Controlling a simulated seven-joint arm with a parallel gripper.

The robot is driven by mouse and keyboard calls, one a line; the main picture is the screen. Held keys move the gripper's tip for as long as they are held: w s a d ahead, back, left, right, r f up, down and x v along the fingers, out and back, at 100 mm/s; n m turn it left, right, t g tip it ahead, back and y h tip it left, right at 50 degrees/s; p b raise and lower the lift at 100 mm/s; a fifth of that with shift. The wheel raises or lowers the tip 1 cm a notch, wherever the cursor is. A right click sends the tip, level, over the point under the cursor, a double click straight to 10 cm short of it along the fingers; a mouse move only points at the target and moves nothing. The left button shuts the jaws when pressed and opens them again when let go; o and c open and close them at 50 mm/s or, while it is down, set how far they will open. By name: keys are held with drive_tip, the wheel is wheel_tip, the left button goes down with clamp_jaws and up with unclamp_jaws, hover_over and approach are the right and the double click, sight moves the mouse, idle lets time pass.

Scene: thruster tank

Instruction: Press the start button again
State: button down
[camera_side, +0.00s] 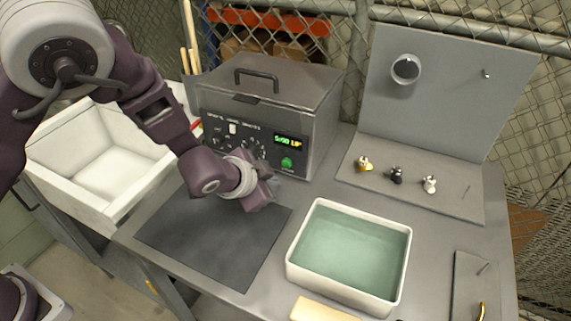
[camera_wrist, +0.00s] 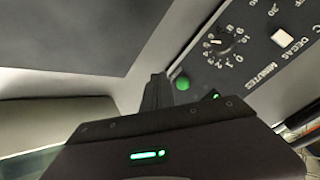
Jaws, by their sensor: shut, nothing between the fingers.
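The grey ultrasonic tank (camera_side: 318,120) stands at the back of the bench with its lid down. Its front panel carries a lit green start button (camera_side: 287,162), below a small display (camera_side: 290,141) with green and orange digits. My gripper (camera_side: 268,190) is in front of the panel, just below and left of the button in the side view. In the wrist view the green button (camera_wrist: 182,83) sits just beyond the fingertips (camera_wrist: 158,84), which are together and empty. I cannot tell whether they touch the panel. A dial (camera_wrist: 222,45) and a white switch (camera_wrist: 283,38) also show there.
A white tub of greenish liquid (camera_side: 345,297) stands front right of my gripper. A dark mat (camera_side: 205,240) lies below it. A grey stand with small parts (camera_side: 430,205) is at the right, a white sink (camera_side: 100,165) at the left.

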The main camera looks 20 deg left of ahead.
drive_tip(key=shift+w, duration=1.55)
drive_tip(key=shift+w, duration=0.15)
idle(0.7)
drive_tip(key=shift+w, duration=0.3)
drive_tip(key=shift+w, duration=0.45)
idle(0.8)
drive_tip(key=shift+s, duration=0.9)
drive_tip(key=shift+s, duration=2.5)
